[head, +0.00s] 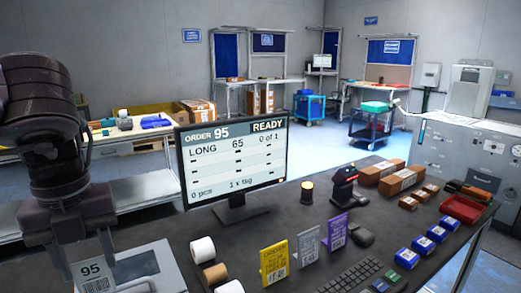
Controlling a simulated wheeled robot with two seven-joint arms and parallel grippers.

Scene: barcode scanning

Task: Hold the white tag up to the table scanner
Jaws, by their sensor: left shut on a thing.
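My left gripper (84,250) points down at the lower left and is shut on the white tag (92,272). The tag shows "95" and a barcode that the bottom edge of the view partly cuts off. The table scanner (344,187), black with a red part, stands upright on the dark table right of the monitor, well apart from the tag. The monitor (235,165) reads "ORDER 95 READY", "LONG 65", "0 of 1" and "1 x tag". My right gripper is not in view.
Yellow (274,263), grey (308,246) and purple (337,231) cards stand at the table's front, beside a keyboard (362,276) and mouse (360,234). Paper rolls (203,250) lie near a grey device (137,267). Blue boxes (423,246), brown boxes (401,181) and a red tray (462,208) are right.

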